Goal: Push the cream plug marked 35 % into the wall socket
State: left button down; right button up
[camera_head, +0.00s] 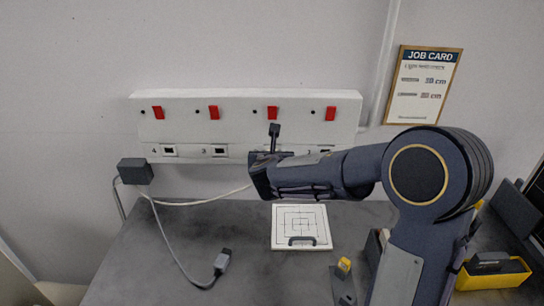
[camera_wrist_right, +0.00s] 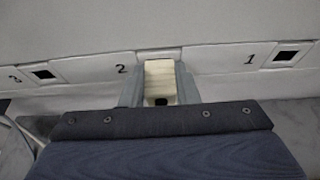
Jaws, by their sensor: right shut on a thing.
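The white socket strip (camera_head: 240,120) is on the wall, with red switches above its numbered sockets. My right gripper (camera_head: 262,172) reaches the strip's lower front, right of the socket marked 3 (camera_head: 220,151). In the right wrist view, its fingers (camera_wrist_right: 160,88) are shut on the sides of a cream plug (camera_wrist_right: 160,72). The plug points at the strip just right of the number 2 and covers the socket there. Whether it touches or has entered the socket cannot be told. No 35 % mark is legible. My left gripper is not in view.
A white patterned board (camera_head: 301,227) lies below the gripper. A yellow tray (camera_head: 492,275) is at the right. A job card (camera_head: 424,85) hangs above.

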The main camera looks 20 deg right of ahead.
jog(key=o, duration=1)
jog(key=shift+w, duration=0.1)
jog(key=shift+o, duration=0.2)
